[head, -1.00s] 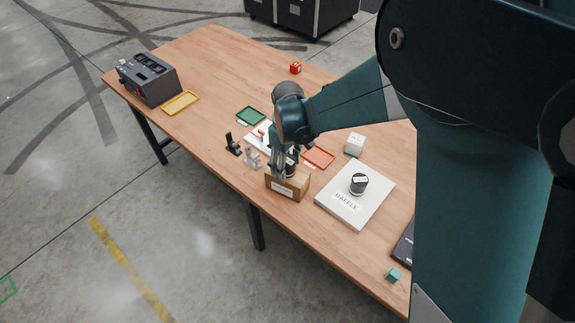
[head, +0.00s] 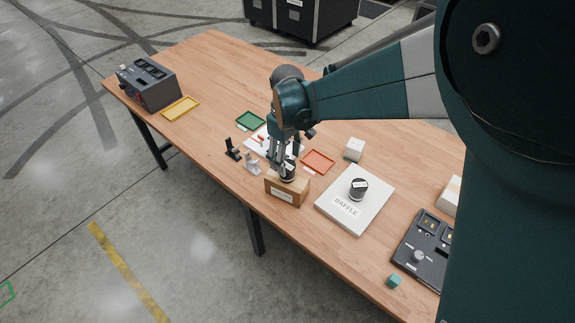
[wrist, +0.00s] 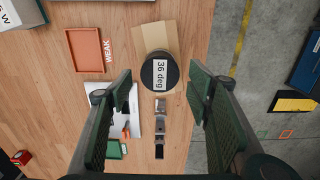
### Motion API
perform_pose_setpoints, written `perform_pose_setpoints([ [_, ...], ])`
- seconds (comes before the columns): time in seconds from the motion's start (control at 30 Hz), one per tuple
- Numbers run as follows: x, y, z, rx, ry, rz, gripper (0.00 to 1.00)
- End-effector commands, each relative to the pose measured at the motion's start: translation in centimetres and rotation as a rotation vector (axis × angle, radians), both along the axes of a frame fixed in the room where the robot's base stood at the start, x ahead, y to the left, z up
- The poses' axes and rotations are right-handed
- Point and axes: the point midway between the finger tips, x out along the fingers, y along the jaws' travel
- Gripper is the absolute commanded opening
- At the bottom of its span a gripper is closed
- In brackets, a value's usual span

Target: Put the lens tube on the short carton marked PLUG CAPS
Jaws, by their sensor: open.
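A dark cylinder with a white label (head: 288,172), apparently the lens tube, stands upright on a short brown carton (head: 289,192) at the table's front edge. In the wrist view the cylinder (wrist: 158,70) reads "36 deg" and covers part of the carton (wrist: 152,35). The carton's white front label is too small to read. My gripper (head: 284,156) is open just above the cylinder. Its fingers stand apart on either side in the wrist view (wrist: 160,88), holding nothing. A second dark cylinder (head: 359,187) stands on a white box marked BAFFLE (head: 338,211).
A red-orange tray (head: 317,162), green tray (head: 250,121) and yellow tray (head: 180,108) lie on the table. Small stands (head: 252,164) are left of the carton. A white cube (head: 353,149), dark panel (head: 425,248) and teal cube (head: 394,281) are to the right.

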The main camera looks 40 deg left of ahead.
Motion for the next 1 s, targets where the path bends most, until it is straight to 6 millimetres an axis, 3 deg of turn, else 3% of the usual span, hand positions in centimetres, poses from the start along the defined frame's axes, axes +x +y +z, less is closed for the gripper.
perform_pose_setpoints([
  [0.2, 0.0, 0.0, 3.3, 0.000, 0.000, 0.000, 0.50],
  [0.4, 0.0, 0.0, 5.2, 0.000, 0.000, 0.000, 0.50],
  [1.0, 0.0, 0.0, 5.8, 0.000, 0.000, 0.000, 0.50],
])
